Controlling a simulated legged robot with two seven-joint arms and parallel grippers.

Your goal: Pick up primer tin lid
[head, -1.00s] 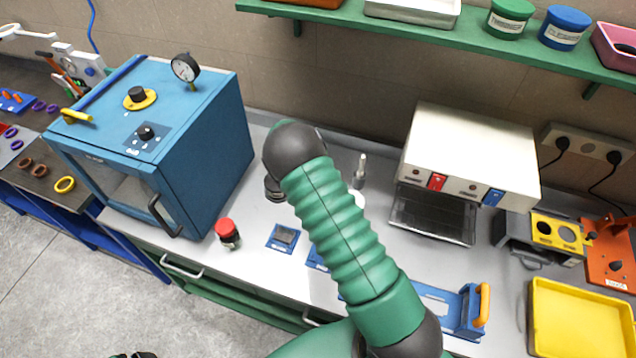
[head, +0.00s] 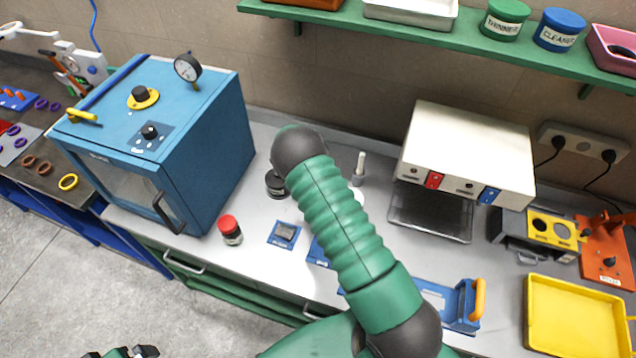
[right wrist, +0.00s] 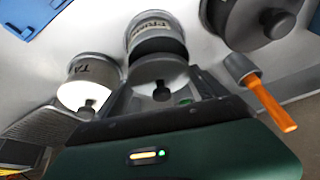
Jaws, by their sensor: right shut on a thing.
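In the right wrist view the primer tin (right wrist: 156,24) is a grey tin with a partly visible label, and its dark top faces me. The primer tin lid (right wrist: 160,70) is a grey disc with a black knob, in front of the tin's mouth. My right gripper (right wrist: 163,92) is shut on the lid, with a finger at each side. The lid seems apart from the tin; the exact gap is unclear. In the head view my right arm hides this gripper and the lid. A small part of my left gripper (head: 122,353) shows at the bottom left edge; its jaws are unclear.
In the right wrist view a tin marked "TA" (right wrist: 90,75) stands left, a dark round knobbed thing (right wrist: 250,20) right, and an orange-handled tool (right wrist: 272,103) beside it. The head view shows a blue oven (head: 205,135), white press (head: 470,150) and yellow tray (head: 575,320).

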